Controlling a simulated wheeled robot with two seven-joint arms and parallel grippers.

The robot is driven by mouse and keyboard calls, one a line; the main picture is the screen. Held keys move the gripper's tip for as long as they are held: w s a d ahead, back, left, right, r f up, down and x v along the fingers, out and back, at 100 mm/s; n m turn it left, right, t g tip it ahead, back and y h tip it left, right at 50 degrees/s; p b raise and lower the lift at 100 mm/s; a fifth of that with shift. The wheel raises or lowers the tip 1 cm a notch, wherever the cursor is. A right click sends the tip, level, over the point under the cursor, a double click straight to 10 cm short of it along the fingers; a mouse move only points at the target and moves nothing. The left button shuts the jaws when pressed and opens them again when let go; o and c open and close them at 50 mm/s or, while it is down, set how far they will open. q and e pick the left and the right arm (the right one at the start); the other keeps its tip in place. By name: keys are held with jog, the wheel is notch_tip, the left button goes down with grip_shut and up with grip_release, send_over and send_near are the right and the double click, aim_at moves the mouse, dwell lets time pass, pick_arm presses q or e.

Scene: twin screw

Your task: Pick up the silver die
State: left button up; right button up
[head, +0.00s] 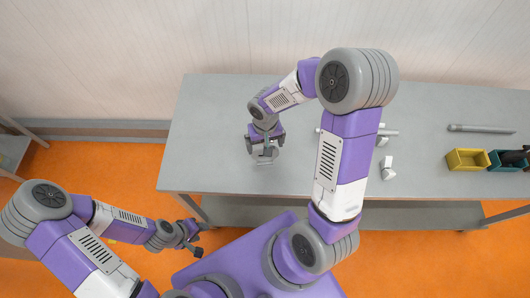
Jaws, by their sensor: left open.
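My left gripper (190,236) is open at the lower left, in front of the table and below its top. It appears empty. My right gripper (264,152) points down over the left part of the table, close to its top. I cannot tell whether it is shut or holds anything. A pale silver block (388,167) lies on the table right of my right forearm, well away from both grippers. It may be the silver die, but it is too small to be sure. A smaller pale piece (382,139) lies behind it.
The grey table (222,100) has a lower shelf. A short rod (388,132) lies partly behind my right arm. A long grey rod (481,128) lies at the back right. A yellow bin (466,160) stands beside a dark teal bin (507,160). The table's left part is mostly clear.

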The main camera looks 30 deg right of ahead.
jog(key=shift+w+r, duration=0.1)
jog(key=c, duration=1.7)
